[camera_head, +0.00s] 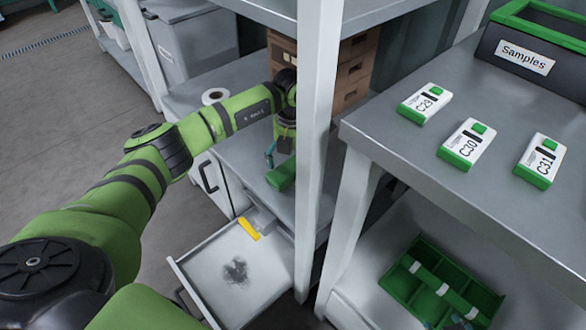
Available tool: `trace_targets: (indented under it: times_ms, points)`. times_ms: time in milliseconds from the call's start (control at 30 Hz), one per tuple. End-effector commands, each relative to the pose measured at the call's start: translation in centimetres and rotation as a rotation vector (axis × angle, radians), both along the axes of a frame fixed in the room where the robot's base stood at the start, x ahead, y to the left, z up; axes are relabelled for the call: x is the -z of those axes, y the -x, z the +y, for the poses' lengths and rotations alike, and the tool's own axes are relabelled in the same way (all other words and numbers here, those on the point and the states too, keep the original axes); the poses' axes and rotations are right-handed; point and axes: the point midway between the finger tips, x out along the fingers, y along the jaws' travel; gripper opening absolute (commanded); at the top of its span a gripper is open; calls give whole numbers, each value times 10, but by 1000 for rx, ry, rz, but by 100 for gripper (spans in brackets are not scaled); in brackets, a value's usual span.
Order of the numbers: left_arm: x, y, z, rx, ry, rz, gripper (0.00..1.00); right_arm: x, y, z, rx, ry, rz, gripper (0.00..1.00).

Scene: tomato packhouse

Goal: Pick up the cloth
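A green, folded-looking thing that appears to be the cloth (281,177) lies on the grey bench surface behind the white post. My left gripper (279,156) points down just above it, at its far edge. One teal finger stands out to the left, away from the gripper body, so the gripper looks open. The other finger is hard to see near the post. I cannot tell whether the fingers touch the cloth.
A white upright post (314,130) stands close to the right of my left gripper. An open drawer (205,270) below holds a dark smudge and a yellow piece (249,229). A white roll (214,96) is behind. The sample table (400,150) is at right, above a green divided tray (400,287).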

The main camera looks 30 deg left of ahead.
Motion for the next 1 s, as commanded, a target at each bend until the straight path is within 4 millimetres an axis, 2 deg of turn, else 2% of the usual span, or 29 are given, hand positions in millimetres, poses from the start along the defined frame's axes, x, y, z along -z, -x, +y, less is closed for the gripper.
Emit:
trace_targets:
  times_ms: [33,67,400,533,667,867,1000]
  points:
    - [0,0,0,0,0,0,56,0,0,0,0,0,1,48]
    - [0,0,0,0,0,0,47,0,0,0,0,0,1,48]
    - [0,0,0,0,-1,2,46,0,0,0,0,0,2,48]
    - [-7,0,0,0,0,0,46,3,6,-3,5,7,38,48]
    - [-24,0,0,-1,0,-1,46,14,28,-11,19,26,155,48]
    - [-55,-1,0,0,0,-2,46,28,70,-25,46,59,367,48]
    - [-82,-1,0,0,-1,-3,46,43,70,-25,46,63,396,48]
